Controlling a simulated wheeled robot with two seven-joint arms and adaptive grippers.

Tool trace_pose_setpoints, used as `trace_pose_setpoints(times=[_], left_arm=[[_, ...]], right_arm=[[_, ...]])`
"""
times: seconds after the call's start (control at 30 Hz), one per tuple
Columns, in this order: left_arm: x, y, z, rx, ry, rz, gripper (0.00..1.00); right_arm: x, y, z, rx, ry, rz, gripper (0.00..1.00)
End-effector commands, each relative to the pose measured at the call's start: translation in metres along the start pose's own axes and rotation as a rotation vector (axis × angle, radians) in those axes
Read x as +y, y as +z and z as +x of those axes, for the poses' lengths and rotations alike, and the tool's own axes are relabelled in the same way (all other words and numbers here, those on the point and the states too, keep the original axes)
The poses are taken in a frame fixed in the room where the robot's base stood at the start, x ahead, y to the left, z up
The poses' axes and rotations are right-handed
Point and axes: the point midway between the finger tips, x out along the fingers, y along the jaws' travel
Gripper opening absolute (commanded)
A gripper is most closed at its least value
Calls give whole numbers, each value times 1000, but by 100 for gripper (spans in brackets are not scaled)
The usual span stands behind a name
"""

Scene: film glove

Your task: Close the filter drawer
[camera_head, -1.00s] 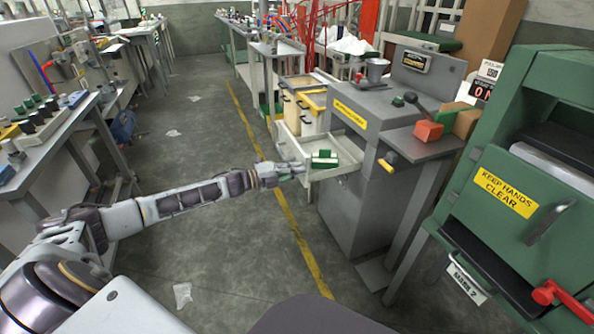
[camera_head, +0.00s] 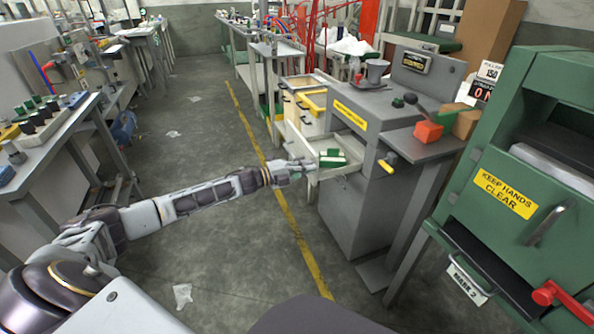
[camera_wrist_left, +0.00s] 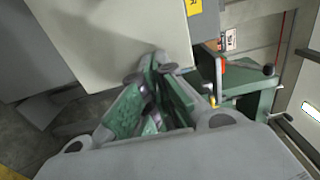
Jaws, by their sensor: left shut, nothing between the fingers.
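The pale filter drawer (camera_head: 298,142) sticks out of the left side of the grey machine (camera_head: 352,210), partly open. A green and white block (camera_head: 332,158) lies in it. My left gripper (camera_head: 306,168) is at the drawer's front panel, near its lower end, with its fingers shut and empty. In the left wrist view the green fingertips (camera_wrist_left: 157,68) meet at the lower edge of a pale panel (camera_wrist_left: 110,38), the drawer front, and seem to touch it. My right gripper is not in view.
A green machine (camera_head: 515,170) stands at the right. The floor left of the drawer is clear.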

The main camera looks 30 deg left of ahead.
Motion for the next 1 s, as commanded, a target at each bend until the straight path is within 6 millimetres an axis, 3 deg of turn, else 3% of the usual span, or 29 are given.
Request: trace_pose_setpoints(times=[0.63, 1.0], left_arm=[[-1, 0, 96, 1, -3, 0, 0], [0, -1, 156, 1, -2, 1, 0]], right_arm=[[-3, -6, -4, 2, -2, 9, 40], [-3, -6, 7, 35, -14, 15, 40]])
